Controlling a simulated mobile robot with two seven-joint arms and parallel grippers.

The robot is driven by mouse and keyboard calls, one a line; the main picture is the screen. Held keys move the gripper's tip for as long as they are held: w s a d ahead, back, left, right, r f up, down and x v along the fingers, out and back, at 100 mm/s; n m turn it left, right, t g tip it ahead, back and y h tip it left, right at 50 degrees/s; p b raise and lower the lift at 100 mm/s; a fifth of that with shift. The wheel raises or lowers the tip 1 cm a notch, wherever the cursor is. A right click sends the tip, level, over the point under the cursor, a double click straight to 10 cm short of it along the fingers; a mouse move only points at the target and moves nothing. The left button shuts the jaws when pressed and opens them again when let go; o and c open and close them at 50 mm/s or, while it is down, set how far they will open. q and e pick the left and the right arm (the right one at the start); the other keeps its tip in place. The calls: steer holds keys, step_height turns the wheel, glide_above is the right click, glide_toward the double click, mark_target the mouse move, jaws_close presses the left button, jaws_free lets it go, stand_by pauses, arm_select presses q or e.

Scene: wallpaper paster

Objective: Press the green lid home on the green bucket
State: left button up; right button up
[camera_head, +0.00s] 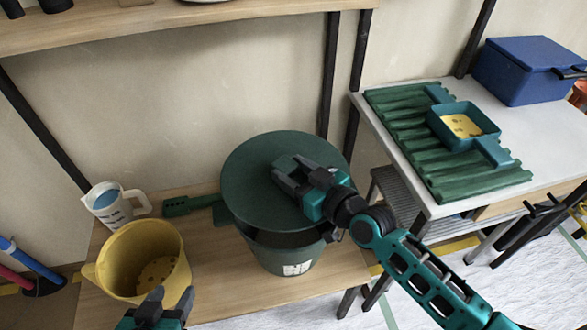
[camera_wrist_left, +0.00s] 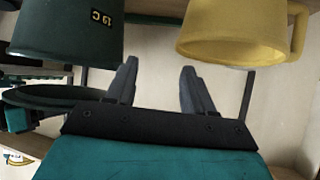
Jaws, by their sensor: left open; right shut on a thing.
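The green bucket (camera_head: 284,256) stands on the low wooden bench, with a white label on its front. The round green lid (camera_head: 250,180) is above it, with a dark gap showing at the front. In the left wrist view, which looks upside down, the lid (camera_wrist_left: 55,95) is apart from the rim of the bucket (camera_wrist_left: 65,35). My right gripper (camera_head: 287,172) is over the lid's top, shut on a part of it that the fingers hide. My left gripper (camera_head: 172,298) is open and empty, in front of the yellow bucket; its spread fingers (camera_wrist_left: 157,75) show in the wrist view.
The yellow bucket (camera_head: 118,258) stands left of the green one, with a measuring jug (camera_head: 112,205) behind it. A green tool (camera_head: 188,205) lies between jug and green bucket. A side table at right holds a corrugated green board (camera_head: 450,180), a tray and a blue box (camera_head: 525,68).

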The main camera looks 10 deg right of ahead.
steer(key=shift+s+r+p, duration=0.1)
steer(key=shift+r+p, duration=0.05)
steer(key=shift+p, duration=0.15)
step_height(320, 180, down, 3)
steer(key=b, duration=0.3)
steer(key=shift+f+b, duration=0.6)
steer(key=shift+f, duration=0.3)
arm_select(q)
steer(key=shift+w+d+f+b, duration=0.2)
steer(key=shift+d+f+b, duration=0.1)
steer(key=shift+f, duration=0.2)
steer(key=shift+w+d+f+b, duration=0.15)
steer(key=shift+w+d+f, duration=0.1)
steer(key=shift+f, duration=0.2)
arm_select(e)
steer(key=shift+f, duration=0.6)
arm_select(q)
steer(key=shift+s, duration=0.25)
arm_select(e)
steer(key=shift+c, duration=0.6)
arm_select(q)
steer(key=shift+f, duration=0.25)
steer(key=shift+f+b, duration=0.3)
steer(key=shift+b, duration=0.05)
arm_select(e)
steer(key=shift+y, duration=0.3)
